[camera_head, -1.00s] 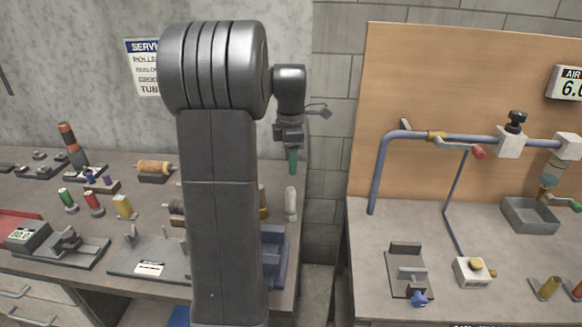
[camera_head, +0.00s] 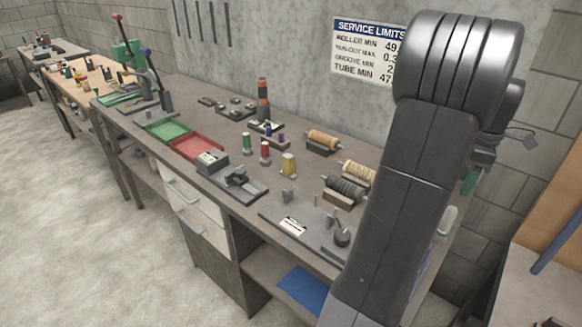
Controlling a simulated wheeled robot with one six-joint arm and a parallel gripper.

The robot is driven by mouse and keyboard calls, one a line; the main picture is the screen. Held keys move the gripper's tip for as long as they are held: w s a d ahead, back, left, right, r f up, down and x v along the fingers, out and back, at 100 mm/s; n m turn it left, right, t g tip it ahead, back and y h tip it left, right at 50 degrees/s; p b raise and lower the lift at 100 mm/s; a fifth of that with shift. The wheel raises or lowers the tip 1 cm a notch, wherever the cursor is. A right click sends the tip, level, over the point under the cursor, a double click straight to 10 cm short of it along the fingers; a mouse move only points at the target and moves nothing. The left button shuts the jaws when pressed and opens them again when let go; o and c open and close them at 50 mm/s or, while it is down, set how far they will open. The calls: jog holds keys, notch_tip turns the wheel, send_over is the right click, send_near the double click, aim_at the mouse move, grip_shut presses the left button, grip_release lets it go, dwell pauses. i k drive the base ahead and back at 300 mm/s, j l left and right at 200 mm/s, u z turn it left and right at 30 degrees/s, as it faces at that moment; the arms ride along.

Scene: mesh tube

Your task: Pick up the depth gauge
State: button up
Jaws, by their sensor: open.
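My gripper (camera_head: 470,180) hangs at the right, mostly hidden behind my arm, above the right end of the long grey bench. Only a green part shows at its lower end. I cannot tell for certain which piece is the depth gauge. Candidates on the bench are a small green-topped piece (camera_head: 248,144), a red-topped piece (camera_head: 265,152) and a yellow piece (camera_head: 288,165), all upright and apart from my gripper. A readout box (camera_head: 212,160) stands beside a small grey fixture (camera_head: 236,177) left of them.
The grey bench (camera_head: 190,92) also carries a green tray (camera_head: 167,130), a red tray (camera_head: 197,147), several rollers on blocks, including an orange one (camera_head: 323,140), and a labelled plate (camera_head: 292,226). Another bench stands at the right edge. Open floor (camera_head: 70,220) lies at left.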

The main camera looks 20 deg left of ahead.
aim_at(289, 171)
jog(key=i+j, duration=0.15)
jog(key=j, duration=0.3)
jog(key=i+j+z, duration=0.15)
jog(key=j, duration=0.8)
jog(key=i+j+z, duration=0.1)
jog(key=j, duration=0.4)
jog(key=i+j, duration=0.15)
jog(key=j, duration=0.35)
jog(key=i+z, duration=0.05)
